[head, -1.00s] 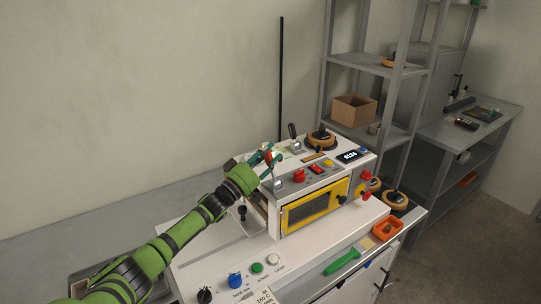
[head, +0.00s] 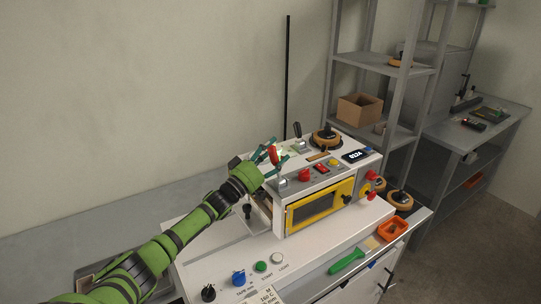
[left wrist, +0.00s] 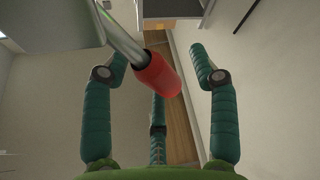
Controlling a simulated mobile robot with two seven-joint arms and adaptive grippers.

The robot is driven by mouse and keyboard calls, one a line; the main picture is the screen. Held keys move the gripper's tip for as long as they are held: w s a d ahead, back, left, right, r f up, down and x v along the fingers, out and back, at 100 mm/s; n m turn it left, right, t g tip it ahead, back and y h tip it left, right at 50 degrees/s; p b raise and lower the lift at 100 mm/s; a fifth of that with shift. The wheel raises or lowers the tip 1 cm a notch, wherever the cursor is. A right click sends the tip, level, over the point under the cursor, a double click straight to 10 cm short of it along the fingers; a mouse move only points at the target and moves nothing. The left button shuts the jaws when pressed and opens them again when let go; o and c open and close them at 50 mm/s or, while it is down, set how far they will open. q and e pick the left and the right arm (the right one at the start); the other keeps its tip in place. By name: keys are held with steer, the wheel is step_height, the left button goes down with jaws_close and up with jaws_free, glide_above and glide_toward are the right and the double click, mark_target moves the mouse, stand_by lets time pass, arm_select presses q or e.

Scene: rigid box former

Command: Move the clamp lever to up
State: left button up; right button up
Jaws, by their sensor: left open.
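The clamp lever is a metal rod with a red grip (left wrist: 156,75). In the left wrist view the rod enters from the top left, and the red grip lies between my open fingers, apart from the two side fingers. In the head view the red grip (head: 273,154) stands at the left end of the white machine's top (head: 318,160), partly hidden by my fingers. My left gripper (head: 268,153) is open around it. Whether the third finger (left wrist: 157,130) touches the grip I cannot tell. My right gripper is not in view.
A black-handled lever (head: 297,130) and a round orange-and-black object (head: 326,138) stand on the machine behind my gripper. Red buttons (head: 305,175) and a display (head: 355,156) are to the right. A green-handled tool (head: 346,261) and an orange tray (head: 393,231) lie on the front ledge.

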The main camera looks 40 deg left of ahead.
arm_select(q)
steer(key=shift+s+f, duration=0.3)
steer(key=shift+s, duration=0.25)
steer(key=v, duration=1)
steer(key=shift+s+a, duration=0.2)
steer(key=shift+s, duration=0.2)
steer(key=shift+f, duration=0.1)
